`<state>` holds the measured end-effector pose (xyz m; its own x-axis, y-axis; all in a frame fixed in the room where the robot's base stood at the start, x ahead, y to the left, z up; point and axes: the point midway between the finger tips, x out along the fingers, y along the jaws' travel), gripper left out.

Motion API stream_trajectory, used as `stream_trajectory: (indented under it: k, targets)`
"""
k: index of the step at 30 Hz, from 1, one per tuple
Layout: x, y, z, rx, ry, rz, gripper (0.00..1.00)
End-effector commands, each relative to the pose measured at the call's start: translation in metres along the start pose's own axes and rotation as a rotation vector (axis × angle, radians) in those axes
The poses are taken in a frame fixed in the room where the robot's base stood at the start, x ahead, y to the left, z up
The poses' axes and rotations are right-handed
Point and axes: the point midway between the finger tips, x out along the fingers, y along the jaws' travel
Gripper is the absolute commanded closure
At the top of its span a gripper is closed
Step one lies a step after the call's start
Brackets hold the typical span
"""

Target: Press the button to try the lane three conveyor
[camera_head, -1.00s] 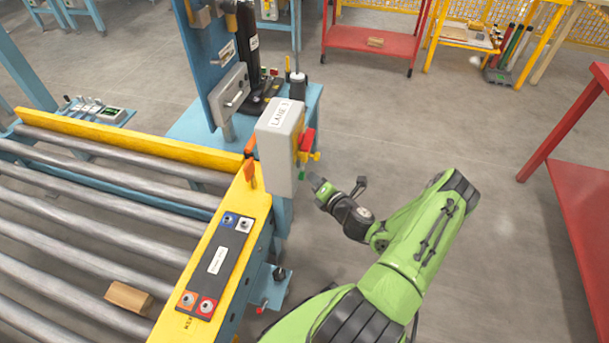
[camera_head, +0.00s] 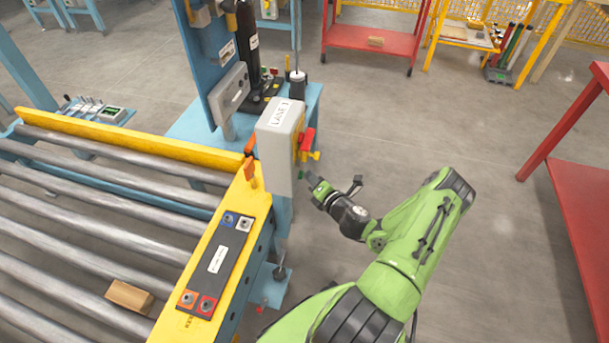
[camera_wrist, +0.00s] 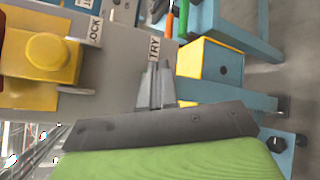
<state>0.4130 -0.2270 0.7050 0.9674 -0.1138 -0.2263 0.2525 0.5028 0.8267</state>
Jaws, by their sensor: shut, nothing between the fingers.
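The grey lane three control box (camera_head: 274,160), labelled "LANE 3", stands at the end of the yellow conveyor rail. Its right-hand face carries red and yellow parts and a small green button (camera_head: 300,174) low down. In the wrist view the grey panel (camera_wrist: 120,65) shows close, with a yellow knob (camera_wrist: 48,58), a "LOCK" label and a "TRY" label (camera_wrist: 155,48). My gripper (camera_head: 309,179) is shut and empty, beside the lower part of that face. In the wrist view its fingertips (camera_wrist: 155,70) are just below the "TRY" label; the button there is hidden, and contact cannot be told.
A dark button panel (camera_head: 222,262) lies on the yellow rail (camera_head: 205,250), left of my arm. A cardboard box (camera_head: 129,297) rests on the rollers. A blue post with fittings stands behind the control box. A red table (camera_head: 580,200) is at the right; floor between is clear.

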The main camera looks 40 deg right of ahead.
Motion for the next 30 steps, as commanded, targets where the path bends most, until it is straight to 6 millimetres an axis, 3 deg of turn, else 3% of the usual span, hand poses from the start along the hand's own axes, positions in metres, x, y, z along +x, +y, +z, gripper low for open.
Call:
stream_trajectory:
  k: [13, 30]
  targets:
    - [0.001, 0.001, -0.001, 0.0, 0.001, 0.001, 1.0]
    - [-0.012, -0.008, 0.008, 0.0, 0.0, 0.001, 1.0]
